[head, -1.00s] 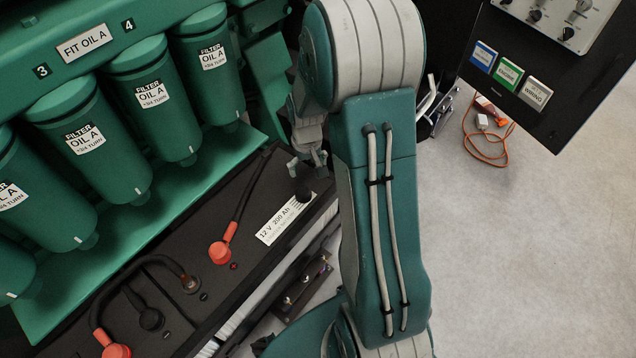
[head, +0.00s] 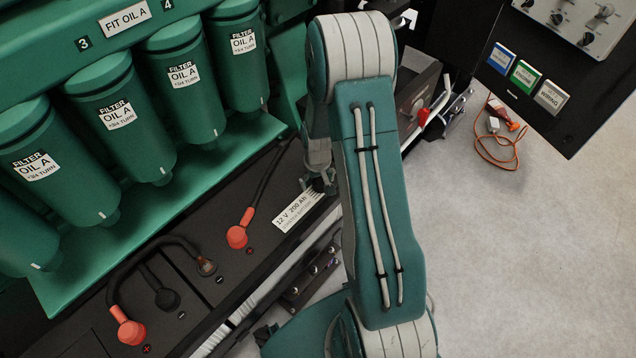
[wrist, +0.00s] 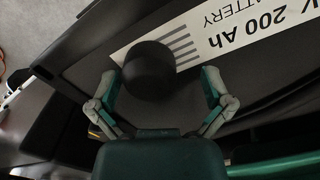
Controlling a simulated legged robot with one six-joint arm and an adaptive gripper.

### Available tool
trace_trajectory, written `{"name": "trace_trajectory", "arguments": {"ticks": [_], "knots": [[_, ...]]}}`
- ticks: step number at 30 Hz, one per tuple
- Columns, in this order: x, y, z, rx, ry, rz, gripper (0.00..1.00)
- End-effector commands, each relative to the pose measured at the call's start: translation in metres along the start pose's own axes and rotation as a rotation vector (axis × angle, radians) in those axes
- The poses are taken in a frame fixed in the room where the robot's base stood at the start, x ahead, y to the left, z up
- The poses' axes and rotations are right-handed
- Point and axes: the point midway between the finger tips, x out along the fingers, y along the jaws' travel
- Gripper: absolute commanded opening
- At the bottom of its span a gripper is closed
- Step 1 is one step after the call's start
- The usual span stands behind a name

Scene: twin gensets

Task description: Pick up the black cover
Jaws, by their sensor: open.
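The black cover (wrist: 150,70) is a dark rounded cap on the battery top, beside the white "12 V 200 Ah" label. In the wrist view it sits between the two spread fingers of my gripper (wrist: 161,82), nearer the left finger. The fingers are open, and I see no firm grip on the cover. In the head view my gripper (head: 319,180) is low over the label end of the battery, and the cover (head: 318,185) is largely hidden by the fingers.
The battery box (head: 215,270) carries red terminal boots (head: 237,237) and black cables. Green oil filters (head: 185,85) hang close on the left. A dark panel (head: 560,75) stands at right; an orange cable (head: 497,150) lies on open floor.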

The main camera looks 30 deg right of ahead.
Motion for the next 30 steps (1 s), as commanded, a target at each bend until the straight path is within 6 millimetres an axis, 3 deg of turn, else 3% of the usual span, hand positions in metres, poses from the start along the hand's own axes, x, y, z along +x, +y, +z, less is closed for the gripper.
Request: {"name": "trace_trajectory", "arguments": {"ticks": [2,3,6,7,8,23,30], "knots": [[0.0,0.002,0.0,0.002,0.0,-0.001,1.0],[0.0,0.003,0.0,0.003,-0.001,-0.002,0.91],[0.001,0.004,0.0,0.004,-0.001,-0.004,0.48],[0.001,0.004,0.0,0.003,-0.001,-0.004,0.38],[0.001,0.004,0.0,0.004,-0.001,-0.004,0.35],[-0.003,0.001,0.001,0.002,-0.005,-0.002,0.32],[-0.036,0.001,0.002,0.002,0.001,-0.001,0.32]]}}
